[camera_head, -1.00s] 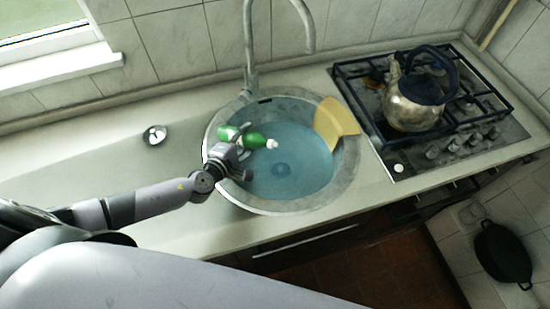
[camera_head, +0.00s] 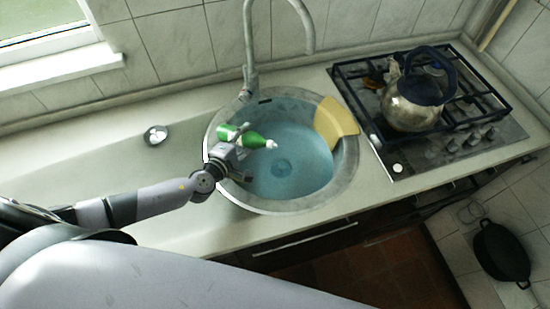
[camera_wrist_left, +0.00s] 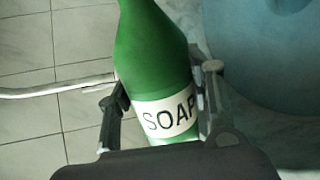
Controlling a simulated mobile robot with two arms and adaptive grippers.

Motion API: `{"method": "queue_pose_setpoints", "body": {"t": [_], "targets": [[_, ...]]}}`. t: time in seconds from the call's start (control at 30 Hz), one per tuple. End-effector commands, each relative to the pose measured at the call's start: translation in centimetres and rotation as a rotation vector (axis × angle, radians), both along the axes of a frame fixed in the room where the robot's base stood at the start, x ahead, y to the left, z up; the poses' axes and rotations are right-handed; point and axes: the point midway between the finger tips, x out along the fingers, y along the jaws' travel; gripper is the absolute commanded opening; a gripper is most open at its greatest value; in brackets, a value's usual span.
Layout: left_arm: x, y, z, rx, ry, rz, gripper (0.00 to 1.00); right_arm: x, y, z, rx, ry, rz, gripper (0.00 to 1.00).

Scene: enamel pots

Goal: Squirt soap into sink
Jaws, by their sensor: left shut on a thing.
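A green soap bottle (camera_head: 251,138) with a white tip lies on its side in the air over the left part of the round sink (camera_head: 345,165). Its tip points right, over the blue basin. My left gripper (camera_head: 236,146) is shut on the bottle. In the left wrist view the bottle (camera_wrist_left: 155,50) stands between the two fingers (camera_wrist_left: 160,100), and its white label reads SOAP. The bottle's tip is outside that view. My right gripper is not in view.
A yellow cloth or board (camera_head: 335,122) leans on the sink's right rim. The tap (camera_head: 249,50) rises behind the sink. A kettle (camera_head: 412,103) stands on the hob (camera_head: 460,150) at right.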

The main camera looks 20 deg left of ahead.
Motion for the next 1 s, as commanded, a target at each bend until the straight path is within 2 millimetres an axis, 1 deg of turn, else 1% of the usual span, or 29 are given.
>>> {"method": "queue_pose_setpoints", "body": {"t": [1.0], "targets": [[0.09, 0.17, 0.16, 0.052, -0.008, 0.001, 0.10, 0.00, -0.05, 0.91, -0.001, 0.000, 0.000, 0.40]]}}
